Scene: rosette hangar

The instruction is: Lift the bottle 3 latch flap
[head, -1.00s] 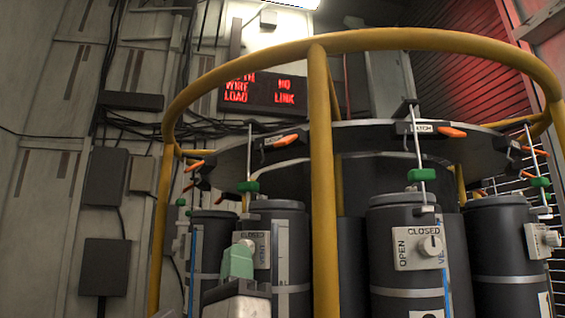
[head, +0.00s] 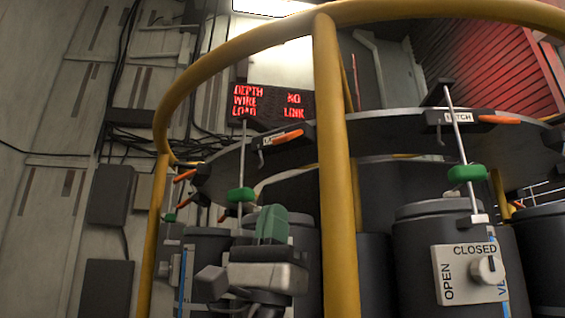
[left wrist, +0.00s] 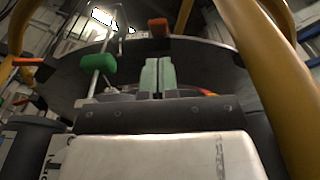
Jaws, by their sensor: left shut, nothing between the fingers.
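My left gripper (head: 271,225) has pale green fingers, closed together and empty. It is in front of the dark bottle behind it, below the round dark plate (head: 385,122). An orange latch flap (head: 287,136) sits on the plate rim above the gripper, apart from it. In the left wrist view the shut fingertips (left wrist: 158,74) point up at the plate, with an orange flap (left wrist: 158,27) beyond them. Another orange flap beside a LATCH label (head: 499,119) is further right. No bottle number is readable, so I cannot tell which is bottle 3. My right gripper is not in view.
A yellow guard rail with an upright post (head: 334,170) stands just right of my left gripper. Green-handled rods (head: 467,173) stand by the bottles. A valve box (head: 470,272) marked OPEN and CLOSED is on the right bottle. A red-lettered display (head: 268,104) hangs behind.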

